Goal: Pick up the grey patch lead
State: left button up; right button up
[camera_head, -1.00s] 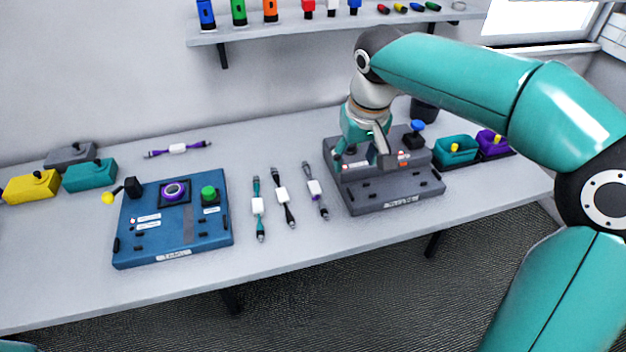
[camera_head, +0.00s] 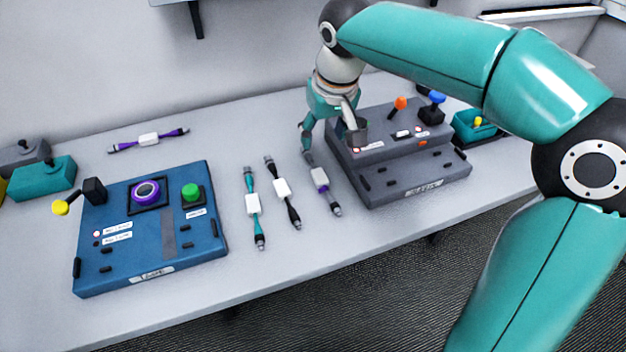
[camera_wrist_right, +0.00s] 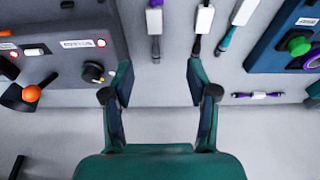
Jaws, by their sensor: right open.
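The grey patch lead (camera_head: 321,180), with a white label block and a purple mark, lies on the table just left of the grey console. Its far end is partly hidden by my right gripper (camera_head: 331,146). It also shows in the right wrist view (camera_wrist_right: 154,22), at the top, ahead of the fingers. My left gripper is not in view.
The grey console (camera_head: 400,185) stands close on the right, with knobs on top. The blue console (camera_head: 130,245) is left of the leads. A purple lead (camera_head: 148,139) lies far left. A teal box (camera_head: 465,125) is at the right. Table in front of the leads is clear.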

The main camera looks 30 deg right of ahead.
send_over(320, 175)
jog(key=s, duration=0.2)
notch_tip(320, 175, down, 10)
jog(key=shift+a+r+b, duration=0.15)
jog(key=shift+r+b, duration=0.05)
jog(key=shift+b, duration=0.15)
jog(key=shift+x, duration=2.75)
jog(key=shift+w+a+r, duration=0.1)
jog(key=shift+w, duration=0.15)
grip_shut()
